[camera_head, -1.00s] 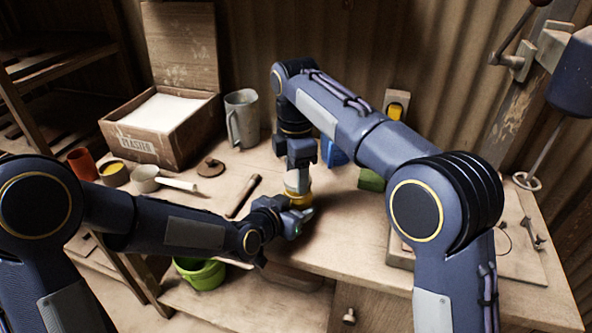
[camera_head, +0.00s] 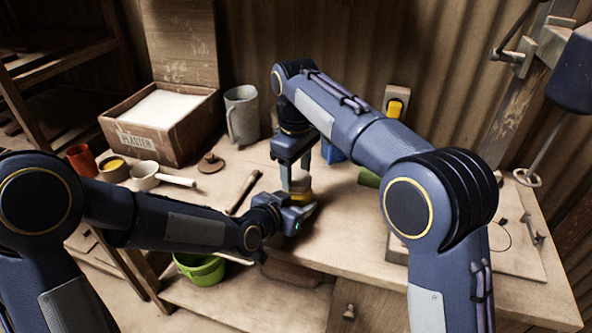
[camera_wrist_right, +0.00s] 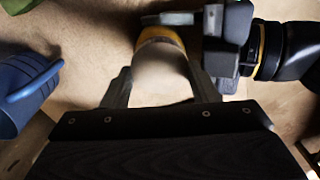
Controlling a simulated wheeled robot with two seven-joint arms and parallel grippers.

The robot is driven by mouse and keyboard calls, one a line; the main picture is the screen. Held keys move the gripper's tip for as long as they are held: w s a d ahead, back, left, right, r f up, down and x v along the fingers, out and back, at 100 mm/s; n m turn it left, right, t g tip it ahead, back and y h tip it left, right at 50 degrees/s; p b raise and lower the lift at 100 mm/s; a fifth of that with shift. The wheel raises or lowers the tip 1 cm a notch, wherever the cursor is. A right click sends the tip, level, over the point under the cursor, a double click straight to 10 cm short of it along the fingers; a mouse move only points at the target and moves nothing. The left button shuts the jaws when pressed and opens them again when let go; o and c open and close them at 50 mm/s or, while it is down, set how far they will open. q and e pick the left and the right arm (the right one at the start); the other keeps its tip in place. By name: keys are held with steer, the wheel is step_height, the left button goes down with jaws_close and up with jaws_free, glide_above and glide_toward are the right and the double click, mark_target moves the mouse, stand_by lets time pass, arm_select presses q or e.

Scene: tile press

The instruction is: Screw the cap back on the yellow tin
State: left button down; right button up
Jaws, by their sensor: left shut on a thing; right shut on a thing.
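The yellow tin (camera_head: 303,197) stands upright near the front middle of the bench. My left gripper (camera_head: 299,212) comes in low from the left and is shut on the tin. The pale cap (camera_head: 299,183) is on top of the tin, and my right gripper (camera_head: 295,177) points down and is shut on it. In the right wrist view the cap (camera_wrist_right: 163,70) fills the space between the two fingers, with the tin's yellow edge (camera_wrist_right: 163,36) showing past it. My left gripper (camera_wrist_right: 228,40) shows close beside. I cannot tell how tightly the cap sits.
A wooden stick (camera_head: 243,192) lies left of the tin. Behind are a grey jug (camera_head: 242,115), a plaster box (camera_head: 150,139) and a white-handled pot (camera_head: 146,176). A blue container (camera_wrist_right: 22,95) stands near the right gripper, with a green thing (camera_wrist_right: 25,68). The bench front edge is close.

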steer(key=m, duration=1)
steer(key=shift+d+m, duration=0.15)
steer(key=shift+m, duration=0.15)
steer(key=m, duration=1)
steer(key=shift+d, duration=0.1)
steer(key=m, duration=0.5)
steer(key=shift+s, duration=0.1)
steer(key=m, duration=1.2)
steer(key=shift+s+m, duration=0.15)
steer(key=shift+m, duration=0.15)
steer(key=m, duration=0.4)
steer(key=shift+s+f, duration=0.1)
steer(key=shift+f, duration=0.25)
steer(key=o, duration=1)
steer(key=shift+d, duration=0.1)
steer(key=shift+c, duration=0.2)
